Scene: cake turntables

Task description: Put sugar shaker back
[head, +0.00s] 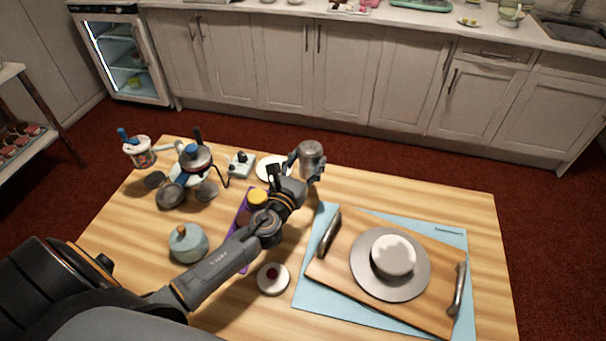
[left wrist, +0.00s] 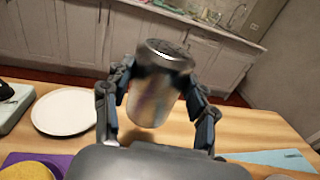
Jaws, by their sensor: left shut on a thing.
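The sugar shaker (head: 311,153) is a silver metal cylinder near the far edge of the wooden table. My left gripper (head: 303,165) is shut on it. In the left wrist view the shaker (left wrist: 153,98) sits between the two fingers of the gripper (left wrist: 158,88), its top tilted toward the right. It appears held above the table top. My right gripper is in neither view.
A white plate (head: 263,166) lies left of the shaker. A purple mat (head: 238,222) with a yellow-topped item (head: 257,197) is under my arm. A blue mat (head: 456,239) holds a board (head: 340,276) and cake turntable (head: 419,270). Several items crowd the left.

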